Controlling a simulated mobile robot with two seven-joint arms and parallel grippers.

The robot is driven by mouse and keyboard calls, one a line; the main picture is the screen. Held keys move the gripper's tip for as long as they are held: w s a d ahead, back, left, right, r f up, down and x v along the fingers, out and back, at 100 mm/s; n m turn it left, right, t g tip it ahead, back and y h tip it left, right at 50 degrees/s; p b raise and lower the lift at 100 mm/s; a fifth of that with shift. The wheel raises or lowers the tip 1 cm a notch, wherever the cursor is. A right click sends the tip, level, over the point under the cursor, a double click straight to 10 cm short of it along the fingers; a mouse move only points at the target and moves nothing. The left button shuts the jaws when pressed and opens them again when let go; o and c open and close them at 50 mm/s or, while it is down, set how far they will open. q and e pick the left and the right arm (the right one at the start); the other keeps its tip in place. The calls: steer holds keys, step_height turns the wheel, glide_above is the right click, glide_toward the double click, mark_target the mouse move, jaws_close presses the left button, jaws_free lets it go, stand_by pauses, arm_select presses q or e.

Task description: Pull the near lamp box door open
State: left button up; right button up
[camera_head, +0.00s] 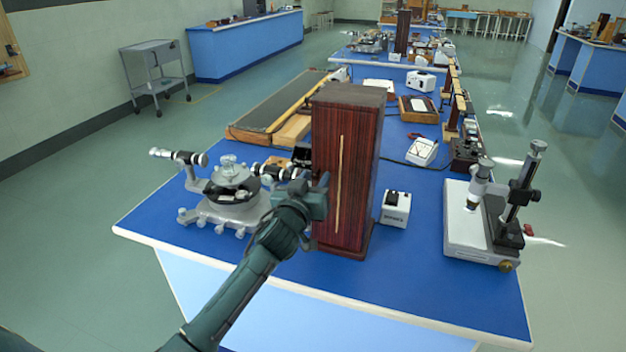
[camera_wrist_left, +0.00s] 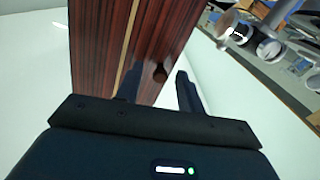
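The near lamp box (camera_head: 358,160) is a tall, dark red-brown wooden box standing upright near the front of the blue bench, with a pale vertical strip on its front. In the left wrist view the box (camera_wrist_left: 100,45) fills the upper left, and a small dark round knob (camera_wrist_left: 160,73) shows on its face. My left gripper (camera_head: 322,186) is at the box's left front edge. In the wrist view its fingers (camera_wrist_left: 158,92) are apart, with the knob seen between them; I cannot tell whether they touch it. The door looks shut. My right gripper is not in view.
A grey spectrometer (camera_head: 230,190) stands close to the left of the box. A small white box (camera_head: 396,210) is just right of it, and a microscope stand (camera_head: 485,225) is further right. The bench's front strip is clear. Several instruments lie behind.

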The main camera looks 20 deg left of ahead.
arm_select(q)
steer(key=shift+c, duration=0.2)
jaws_close()
stand_by(0.4)
